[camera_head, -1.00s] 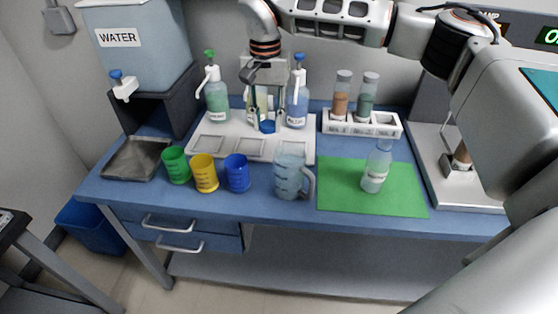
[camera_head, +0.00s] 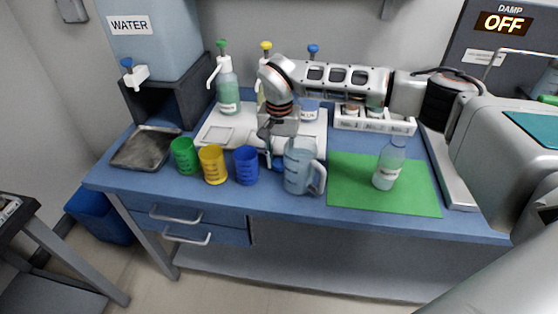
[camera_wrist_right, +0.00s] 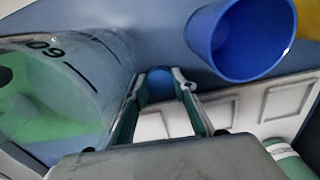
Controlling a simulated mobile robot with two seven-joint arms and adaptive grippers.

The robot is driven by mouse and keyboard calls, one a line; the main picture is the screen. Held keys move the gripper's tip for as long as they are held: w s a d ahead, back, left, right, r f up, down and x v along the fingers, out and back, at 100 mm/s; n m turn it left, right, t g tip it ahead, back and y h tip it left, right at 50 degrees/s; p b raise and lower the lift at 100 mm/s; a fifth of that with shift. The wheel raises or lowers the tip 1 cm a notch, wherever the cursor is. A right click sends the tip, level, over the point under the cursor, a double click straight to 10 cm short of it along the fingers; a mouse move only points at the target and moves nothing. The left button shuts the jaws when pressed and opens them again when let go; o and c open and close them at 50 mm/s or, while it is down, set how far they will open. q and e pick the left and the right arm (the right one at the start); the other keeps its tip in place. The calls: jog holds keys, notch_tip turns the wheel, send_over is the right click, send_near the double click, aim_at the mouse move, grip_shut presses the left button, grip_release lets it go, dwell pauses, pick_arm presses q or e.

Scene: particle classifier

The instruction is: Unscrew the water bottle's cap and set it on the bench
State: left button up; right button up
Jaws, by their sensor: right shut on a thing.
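The clear water bottle (camera_head: 390,165) stands upright on the green mat (camera_head: 350,196) at the right of the bench, with a white label and no cap visible on its neck. My right gripper (camera_head: 271,150) points down near the bench's front, between the blue cup and the clear measuring jug. In the right wrist view, its fingers (camera_wrist_right: 164,80) are shut on a small blue cap (camera_wrist_right: 160,86). Whether the cap touches the bench (camera_head: 222,191) cannot be told. My left gripper is not in view.
The blue cup (camera_head: 246,167) and jug (camera_head: 298,168) stand close to either side of the gripper. Yellow (camera_head: 213,165) and green (camera_head: 185,156) cups stand farther left. Behind are the white tray (camera_head: 216,134), pump bottles and a vial rack (camera_head: 375,124).

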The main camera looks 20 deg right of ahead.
aim_at(278, 163)
jog(key=shift+f, duration=0.15)
jog(key=shift+f, duration=0.15)
jog(key=o, duration=1)
jog(key=shift+c, duration=0.2)
notch_tip(278, 163, up, 12)
jog(key=shift+r+p, duration=0.2)
jog(key=shift+p, duration=0.25)
jog(key=shift+a, duration=0.1)
